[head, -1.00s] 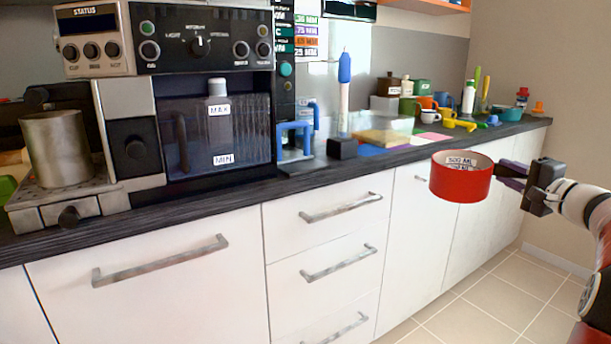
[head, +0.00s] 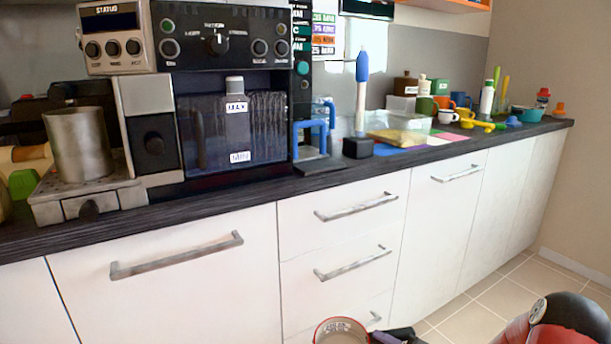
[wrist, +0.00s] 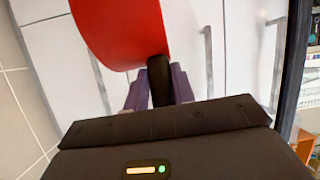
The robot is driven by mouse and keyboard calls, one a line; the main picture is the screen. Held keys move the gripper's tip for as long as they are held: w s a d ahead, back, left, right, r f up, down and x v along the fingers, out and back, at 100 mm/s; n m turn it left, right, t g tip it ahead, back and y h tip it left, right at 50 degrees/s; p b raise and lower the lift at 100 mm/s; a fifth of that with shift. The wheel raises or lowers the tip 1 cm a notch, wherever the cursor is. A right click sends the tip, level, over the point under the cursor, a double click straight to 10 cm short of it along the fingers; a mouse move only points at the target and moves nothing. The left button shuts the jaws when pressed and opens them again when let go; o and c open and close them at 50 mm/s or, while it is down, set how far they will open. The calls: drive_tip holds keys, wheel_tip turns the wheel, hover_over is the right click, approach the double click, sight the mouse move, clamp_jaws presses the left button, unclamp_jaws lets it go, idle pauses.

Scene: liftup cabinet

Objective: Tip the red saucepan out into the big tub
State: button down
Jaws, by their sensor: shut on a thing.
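The red saucepan (head: 342,332) is at the bottom edge of the head view, low in front of the drawers, with only its rim and upper part showing. In the wrist view the red saucepan (wrist: 118,30) fills the top, and its dark handle (wrist: 159,80) runs down between the purple fingers. My gripper (wrist: 160,90) is shut on that handle. In the head view my gripper (head: 395,337) is partly cut off by the bottom edge. The inside of the pan is mostly out of sight. I cannot make out the big tub for certain in either view.
A dark counter (head: 250,186) runs along the wall over white drawers and doors. A coffee machine (head: 215,110), a metal jug (head: 78,145), a clear box (head: 398,127) and several mugs stand on it. Drawer handles (head: 355,207) stick out. Tiled floor (head: 490,300) shows at the lower right.

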drive_tip(key=shift+g, duration=0.3)
drive_tip(key=s+a, duration=0.1)
drive_tip(key=s+a+f, duration=0.2)
drive_tip(key=a, duration=0.1)
drive_tip(key=shift+a, duration=0.1)
drive_tip(key=shift+w, duration=0.1)
idle(0.5)
